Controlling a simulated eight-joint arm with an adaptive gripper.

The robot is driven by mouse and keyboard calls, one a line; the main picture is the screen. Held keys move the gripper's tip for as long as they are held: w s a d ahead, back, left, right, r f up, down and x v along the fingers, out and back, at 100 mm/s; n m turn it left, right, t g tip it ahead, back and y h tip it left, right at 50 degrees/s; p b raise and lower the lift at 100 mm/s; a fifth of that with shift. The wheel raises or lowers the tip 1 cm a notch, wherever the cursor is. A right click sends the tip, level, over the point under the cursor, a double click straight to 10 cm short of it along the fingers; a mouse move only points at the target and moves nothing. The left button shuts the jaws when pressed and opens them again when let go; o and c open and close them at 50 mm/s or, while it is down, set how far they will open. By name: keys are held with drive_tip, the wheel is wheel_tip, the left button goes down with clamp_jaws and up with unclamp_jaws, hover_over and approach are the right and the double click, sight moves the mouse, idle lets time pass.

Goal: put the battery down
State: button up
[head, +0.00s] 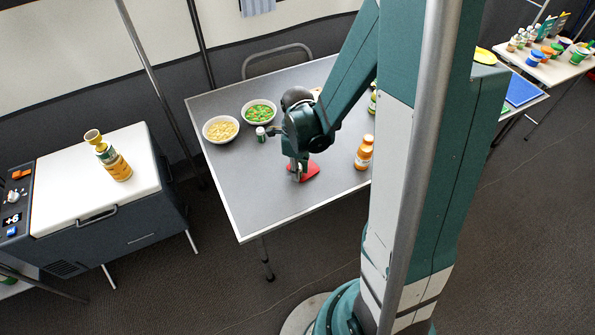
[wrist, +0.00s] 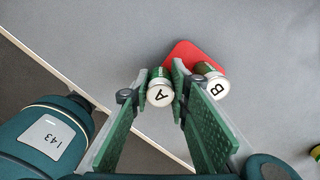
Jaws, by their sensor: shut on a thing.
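My gripper (wrist: 160,78) has its green fingers around a green battery with a white top marked A (wrist: 160,94). A second battery marked B (wrist: 215,88) stands just outside the right finger, by a red mat (wrist: 192,54). The red mat also shows in the head view (head: 312,170), partly under my gripper (head: 298,172), near the front of the grey table (head: 250,195). Whether battery A touches the table is not clear. The batteries at the gripper are mostly hidden in the head view.
A small green can with a pale top (head: 261,134) stands near a bowl of pale pieces (head: 221,129) and a bowl of green pieces (head: 258,113). An orange bottle (head: 364,152) stands right of the mat. The table's front left is clear.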

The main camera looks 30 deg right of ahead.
drive_tip(key=shift+f, duration=0.2)
drive_tip(key=o, duration=0.7)
drive_tip(key=shift+c, duration=0.2)
drive_tip(key=shift+r, duration=0.25)
drive_tip(key=shift+r+p, duration=1.65)
drive_tip(key=shift+r, duration=4.35)
